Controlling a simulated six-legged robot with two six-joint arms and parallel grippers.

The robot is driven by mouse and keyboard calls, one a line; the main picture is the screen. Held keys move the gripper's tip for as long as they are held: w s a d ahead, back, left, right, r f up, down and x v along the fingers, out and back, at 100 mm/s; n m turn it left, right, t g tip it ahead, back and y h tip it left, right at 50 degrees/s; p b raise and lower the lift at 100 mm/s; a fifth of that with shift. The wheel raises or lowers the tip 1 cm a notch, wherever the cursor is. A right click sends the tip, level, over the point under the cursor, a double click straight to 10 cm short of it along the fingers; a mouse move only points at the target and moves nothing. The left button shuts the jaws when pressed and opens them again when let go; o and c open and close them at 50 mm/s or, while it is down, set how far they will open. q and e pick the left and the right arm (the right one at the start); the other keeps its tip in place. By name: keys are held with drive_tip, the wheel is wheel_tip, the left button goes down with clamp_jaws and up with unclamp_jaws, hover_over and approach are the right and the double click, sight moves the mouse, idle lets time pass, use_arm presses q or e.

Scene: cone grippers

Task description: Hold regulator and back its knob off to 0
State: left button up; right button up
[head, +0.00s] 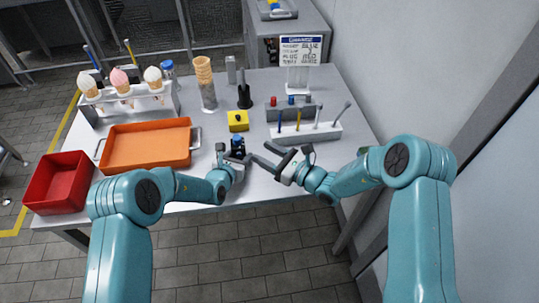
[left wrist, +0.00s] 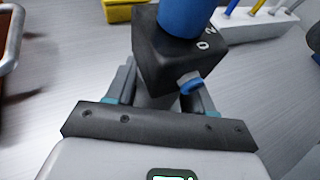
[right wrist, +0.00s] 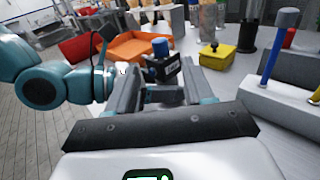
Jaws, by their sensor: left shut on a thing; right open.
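The regulator (head: 237,150) is a small black block with a blue knob (head: 237,140) on top. In the left wrist view the black body (left wrist: 180,62) shows the digits 0 and 2 beside the blue knob (left wrist: 187,15), and a small blue-ringed port on its side. My left gripper (head: 232,158) is shut on the regulator's body from the front. My right gripper (head: 275,160) is open and empty, just right of the regulator and apart from it. In the right wrist view the blue knob (right wrist: 160,47) stands beyond the open fingers. Where the knob points is hidden.
A yellow box (head: 238,121) with a black button sits behind the regulator. An orange tray (head: 148,147) and red bin (head: 60,183) are left. White tool rack (head: 306,133) stands right. Cones (head: 205,82), ice-cream stand (head: 130,105) and a sign (head: 300,55) are at the back.

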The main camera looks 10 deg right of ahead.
sight(237, 137)
drive_tip(key=shift+s+d, duration=0.5)
drive_tip(key=w+a+n+g+y, duration=0.1)
drive_tip(key=w+a, duration=0.1)
drive_tip(key=a, duration=0.1)
drive_tip(key=w+a+n+g+y, duration=0.1)
drive_tip(key=w+a+g, duration=0.1)
drive_tip(key=w+a, duration=0.1)
drive_tip(key=w+a+n+g+y, duration=0.1)
drive_tip(key=w+a, duration=0.2)
drive_tip(key=shift+w+n+g, duration=0.2)
drive_tip(key=shift+n+g, duration=0.1)
idle(0.3)
drive_tip(key=shift+r, duration=0.1)
